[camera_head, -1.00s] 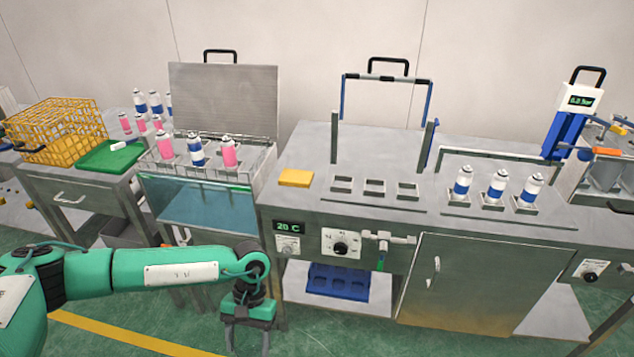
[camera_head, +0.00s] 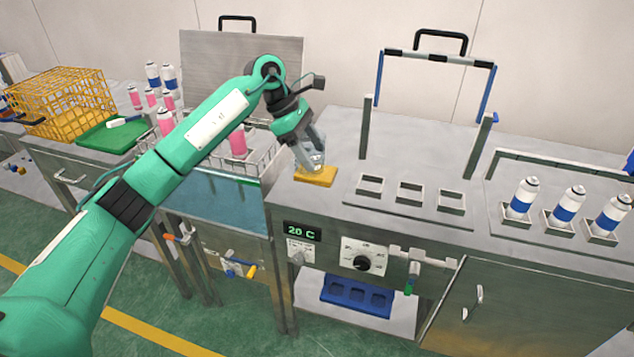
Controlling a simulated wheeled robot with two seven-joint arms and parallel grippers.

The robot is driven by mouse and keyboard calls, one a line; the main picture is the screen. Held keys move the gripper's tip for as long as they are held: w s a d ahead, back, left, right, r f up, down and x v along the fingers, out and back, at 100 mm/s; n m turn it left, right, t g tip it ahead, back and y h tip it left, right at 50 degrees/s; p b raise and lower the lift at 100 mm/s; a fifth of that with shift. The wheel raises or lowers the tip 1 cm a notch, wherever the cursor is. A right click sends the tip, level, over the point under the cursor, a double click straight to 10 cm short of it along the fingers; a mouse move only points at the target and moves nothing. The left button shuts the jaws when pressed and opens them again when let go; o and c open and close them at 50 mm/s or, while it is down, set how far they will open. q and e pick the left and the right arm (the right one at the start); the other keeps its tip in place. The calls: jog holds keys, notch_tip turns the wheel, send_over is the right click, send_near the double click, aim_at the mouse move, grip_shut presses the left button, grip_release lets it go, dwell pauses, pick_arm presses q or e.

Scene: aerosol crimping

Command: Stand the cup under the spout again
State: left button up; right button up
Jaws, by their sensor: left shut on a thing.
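My left gripper (camera_head: 316,163) is shut, tilted down just over the yellow pad (camera_head: 315,180) at the left end of the steel bench. Between its fingers is a small, pale, see-through thing (camera_head: 318,159) that looks like the cup; the fingers hide much of it. I cannot tell whether it touches the pad. The spout (camera_head: 412,272), a tap with a green part, is on the bench front right of the knob, well below and right of the gripper. No cup shows under it. My right gripper is out of view.
A blue tray with square wells (camera_head: 343,298) lies on the low shelf below the spout. The water bath (camera_head: 215,200) with pink cans is left of the gripper. Empty square holders (camera_head: 409,193) and several blue-and-white cans (camera_head: 566,205) stand to the right.

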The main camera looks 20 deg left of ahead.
pick_arm(q)
jog(key=w+a+r+n+t+b, duration=0.2)
jog(key=w+r+n+t, duration=0.15)
jog(key=r+n, duration=0.35)
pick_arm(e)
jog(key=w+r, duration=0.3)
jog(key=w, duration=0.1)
pick_arm(q)
jog(key=shift+m+g+y, duration=0.25)
jog(key=shift+m+y, duration=0.05)
jog(key=shift+y, duration=0.1)
jog(key=f, duration=0.6)
jog(key=f+p, duration=0.1)
jog(key=f, duration=1.1)
jog(key=shift+w+a+f, duration=0.25)
jog(key=shift+f, duration=0.25)
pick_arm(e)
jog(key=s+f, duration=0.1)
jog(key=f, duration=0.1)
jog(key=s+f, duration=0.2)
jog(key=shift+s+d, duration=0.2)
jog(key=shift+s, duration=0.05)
pick_arm(q)
jog(key=shift+f, duration=0.1)
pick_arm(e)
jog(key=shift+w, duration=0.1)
